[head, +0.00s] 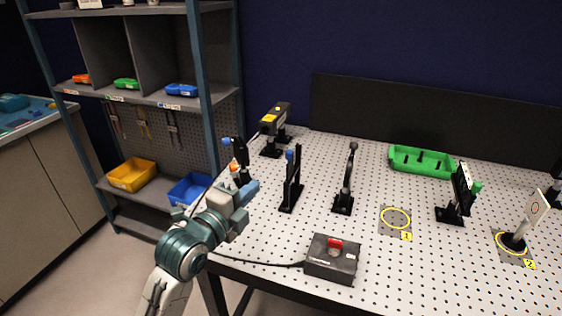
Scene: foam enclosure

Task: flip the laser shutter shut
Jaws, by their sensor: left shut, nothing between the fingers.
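The yellow-and-black laser box (275,119) stands on a black mount at the back left of the perforated table. In front of it are a black upright with a blue top (291,180) and a slim black post with a rounded top (346,180). I cannot tell for sure which of these is the shutter, or whether it is open. My left gripper (251,188) is shut and empty at the table's left edge, left of the blue-topped upright and apart from it. Another dark piece with a blue knob (240,155) shows just behind the gripper. My right gripper is out of view.
A black control box (332,259) with a red switch sits at the front edge, its cable running left. A green tray (421,161), a black mount (457,197) and a white target card (531,215) stand right. Shelving (150,97) rises at left. Yellow rings mark the tabletop.

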